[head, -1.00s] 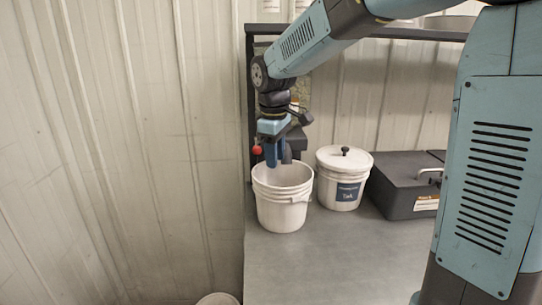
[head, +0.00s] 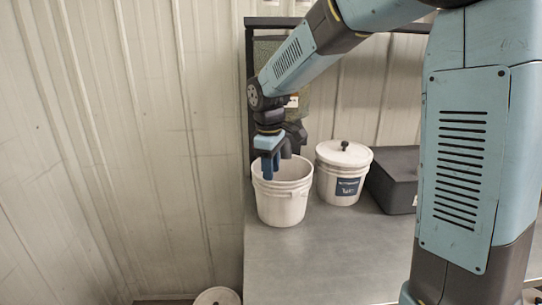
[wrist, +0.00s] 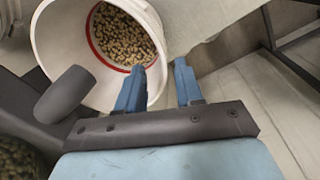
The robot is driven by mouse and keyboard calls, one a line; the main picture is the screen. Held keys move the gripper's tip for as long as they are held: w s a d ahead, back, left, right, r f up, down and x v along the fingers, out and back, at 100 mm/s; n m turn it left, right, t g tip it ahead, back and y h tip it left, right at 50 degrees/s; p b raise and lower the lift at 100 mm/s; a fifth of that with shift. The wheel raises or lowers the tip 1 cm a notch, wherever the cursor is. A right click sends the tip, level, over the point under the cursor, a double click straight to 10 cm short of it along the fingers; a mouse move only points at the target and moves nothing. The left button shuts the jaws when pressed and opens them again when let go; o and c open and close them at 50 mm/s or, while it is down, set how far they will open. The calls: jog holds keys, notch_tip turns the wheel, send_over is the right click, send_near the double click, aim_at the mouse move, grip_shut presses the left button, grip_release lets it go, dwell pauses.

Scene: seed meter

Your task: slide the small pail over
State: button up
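An open white pail (head: 284,207) stands upright near the left edge of the grey bench. In the wrist view the pail (wrist: 48,38) holds tan pellets or seeds (wrist: 122,35), with a red ring around them. My gripper (head: 270,176) points down at the pail's back-left rim. In the wrist view my gripper (wrist: 159,66) has its two blue fingers apart. The left finger overlaps the pail's mouth and the right one is outside it, with the rim between them. I cannot tell whether either finger touches the wall.
A lidded white tub (head: 341,186) with a black knob and dark label stands close to the pail's right. The bench front (head: 320,260) is clear. A round pale container (head: 217,297) shows below the bench's left edge.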

aim_at(272, 202)
jog(key=f, duration=0.8)
jog(key=shift+w+d+f, duration=0.2)
jog(key=shift+w+f, duration=0.05)
jog(key=shift+w, duration=0.05)
grip_shut()
dwell(1.2)
